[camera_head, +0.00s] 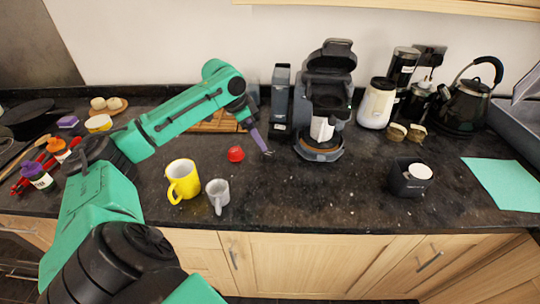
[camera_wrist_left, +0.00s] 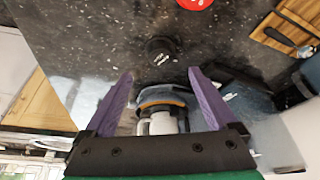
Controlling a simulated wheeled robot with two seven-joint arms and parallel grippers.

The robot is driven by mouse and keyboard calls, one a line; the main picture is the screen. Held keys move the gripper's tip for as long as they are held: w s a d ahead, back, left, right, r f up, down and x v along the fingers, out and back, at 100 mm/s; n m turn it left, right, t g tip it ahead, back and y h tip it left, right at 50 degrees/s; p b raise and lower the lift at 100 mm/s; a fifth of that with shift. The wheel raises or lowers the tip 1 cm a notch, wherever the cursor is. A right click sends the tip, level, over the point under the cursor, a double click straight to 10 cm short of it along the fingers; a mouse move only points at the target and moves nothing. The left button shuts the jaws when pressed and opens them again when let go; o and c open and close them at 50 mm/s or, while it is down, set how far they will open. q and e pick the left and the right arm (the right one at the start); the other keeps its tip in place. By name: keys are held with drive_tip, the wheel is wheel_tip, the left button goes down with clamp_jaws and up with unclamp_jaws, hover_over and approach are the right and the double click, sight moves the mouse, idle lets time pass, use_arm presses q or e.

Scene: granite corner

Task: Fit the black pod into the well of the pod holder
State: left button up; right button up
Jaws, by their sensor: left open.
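My left gripper (camera_head: 266,150) is open and empty above the counter, left of the coffee machine; its purple fingers (camera_wrist_left: 161,74) spread wide in the left wrist view. A small dark round object, which looks like the black pod (camera_wrist_left: 161,49), lies on the counter just beyond the fingertips, apart from them. In the head view the pod barely shows against the dark counter by the fingertips. A black square box (camera_head: 399,187) with a white round piece in it stands on the right; I cannot tell whether it is the pod holder.
The coffee machine (camera_head: 328,95) stands at the back, with a white piece at its front. A red pod (camera_head: 236,154) lies left of the gripper. A yellow mug (camera_head: 183,181) and a grey cup (camera_head: 218,191) stand in front.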

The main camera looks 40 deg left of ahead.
sight(268, 153)
use_arm(q)
drive_tip(key=p+x, duration=0.2)
drive_tip(key=x, duration=0.6)
drive_tip(key=shift+w, duration=0.15)
drive_tip(key=c, duration=1.4)
use_arm(e)
drive_tip(key=shift+w+a+r, duration=0.1)
drive_tip(key=shift+w+r, duration=0.2)
drive_tip(key=shift+r, duration=0.35)
drive_tip(key=shift+w+r, duration=0.25)
drive_tip(key=shift+r, duration=0.35)
